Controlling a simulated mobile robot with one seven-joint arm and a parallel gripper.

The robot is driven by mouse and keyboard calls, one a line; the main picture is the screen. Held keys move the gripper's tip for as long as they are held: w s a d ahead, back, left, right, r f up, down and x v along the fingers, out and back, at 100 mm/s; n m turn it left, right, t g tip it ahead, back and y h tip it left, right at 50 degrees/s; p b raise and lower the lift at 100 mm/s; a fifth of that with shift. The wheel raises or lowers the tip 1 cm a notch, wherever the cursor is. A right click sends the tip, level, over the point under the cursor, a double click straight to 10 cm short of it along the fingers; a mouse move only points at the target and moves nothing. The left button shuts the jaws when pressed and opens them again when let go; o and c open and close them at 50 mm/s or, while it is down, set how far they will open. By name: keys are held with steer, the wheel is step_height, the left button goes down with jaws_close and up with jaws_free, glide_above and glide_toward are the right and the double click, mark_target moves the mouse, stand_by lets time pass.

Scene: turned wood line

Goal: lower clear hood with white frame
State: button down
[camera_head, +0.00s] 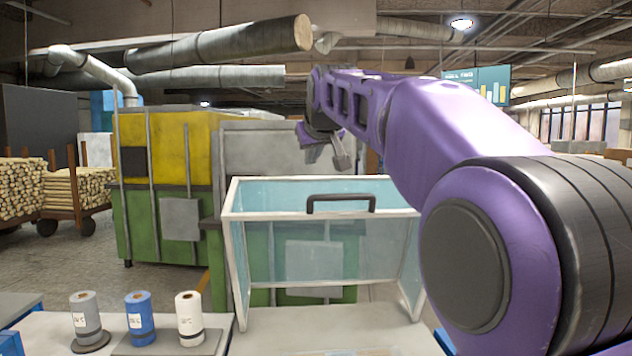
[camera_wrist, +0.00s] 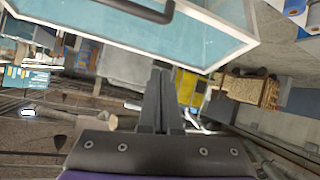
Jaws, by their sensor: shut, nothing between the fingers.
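The clear hood with its white frame (camera_head: 232,250) stands over a pale bench in the head view. Its panels are tinted light blue, and a dark handle (camera_head: 341,203) is on its upper edge facing me. Its lower front looks open above the bench, though I cannot tell its exact tilt. The hood also fills the top of the wrist view (camera_wrist: 200,38), with part of the handle (camera_wrist: 130,8) at the edge. My gripper (camera_head: 338,160) is above and behind the handle, apart from it. Its fingers are together and empty in the wrist view (camera_wrist: 161,75).
Grey (camera_head: 86,316), blue (camera_head: 140,318) and white (camera_head: 189,318) spools stand on the bench left of the hood. A yellow and green machine (camera_head: 160,190) is behind. Carts of wood rods (camera_head: 75,190) stand at far left. My arm covers the right side.

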steer(key=p, duration=0.1)
glide_above(311, 198)
steer(key=w+a, duration=0.1)
steer(key=w, duration=0.2)
step_height(311, 198, down, 5)
steer(key=shift+a+r, duration=0.1)
steer(key=shift+r, duration=0.05)
steer(key=shift+f, duration=0.3)
steer(key=shift+s+d+f, duration=0.2)
steer(key=shift+s, duration=0.2)
steer(key=shift+s+d+f, duration=0.15)
steer(key=shift+s+f, duration=0.05)
steer(key=shift+s, duration=0.15)
steer(key=shift+s+d+f, duration=0.2)
steer(key=shift+s+f, duration=0.4)
steer(key=shift+f, duration=0.1)
steer(key=shift+s+f, duration=0.1)
steer(key=shift+f, duration=0.05)
